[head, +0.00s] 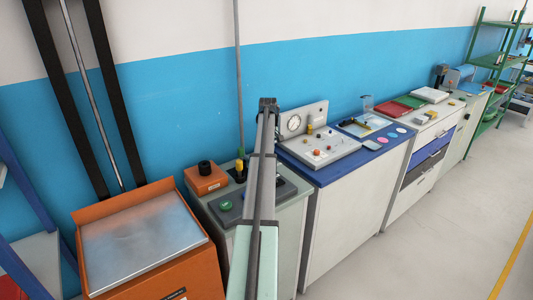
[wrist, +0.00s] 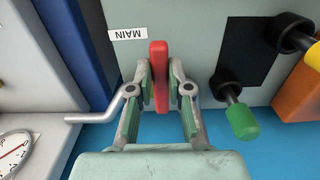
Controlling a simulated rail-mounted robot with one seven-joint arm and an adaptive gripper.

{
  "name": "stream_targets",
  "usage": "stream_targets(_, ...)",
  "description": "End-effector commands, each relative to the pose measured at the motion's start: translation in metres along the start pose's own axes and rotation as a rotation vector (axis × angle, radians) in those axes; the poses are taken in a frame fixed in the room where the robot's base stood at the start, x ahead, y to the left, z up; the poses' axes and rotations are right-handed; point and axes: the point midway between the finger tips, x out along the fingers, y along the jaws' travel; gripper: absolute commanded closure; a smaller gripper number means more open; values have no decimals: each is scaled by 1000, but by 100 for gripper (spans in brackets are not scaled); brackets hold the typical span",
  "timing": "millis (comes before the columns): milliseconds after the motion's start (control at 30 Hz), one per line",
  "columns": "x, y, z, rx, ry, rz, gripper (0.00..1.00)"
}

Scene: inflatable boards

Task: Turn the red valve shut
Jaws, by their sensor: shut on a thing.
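The red valve handle (wrist: 159,78) is a flat upright bar on a grey-green panel in the wrist view, beside a white label (wrist: 128,34) reading MAIN. My gripper (wrist: 160,68) has its two fingers on either side of the handle, touching it, and is shut on it. The handle's lower end lies between the fingers; its upper end shows above the fingertips. The valve's base is hidden behind the handle and fingers. In the head view my arm covers the middle of the bench, and I cannot make out the valve or gripper there.
A bent metal rod (wrist: 90,118) juts out left of the fingers. A green-tipped lever (wrist: 241,121) on a black plate stands close on the right. Orange box (head: 205,178) and gauge panel (head: 318,137) flank my arm. The floor (head: 430,215) at right is clear.

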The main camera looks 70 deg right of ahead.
Motion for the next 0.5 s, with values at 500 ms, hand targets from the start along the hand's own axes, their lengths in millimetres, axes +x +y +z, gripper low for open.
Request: stream_targets(500,-4,0,0,0,-1,-1,56)
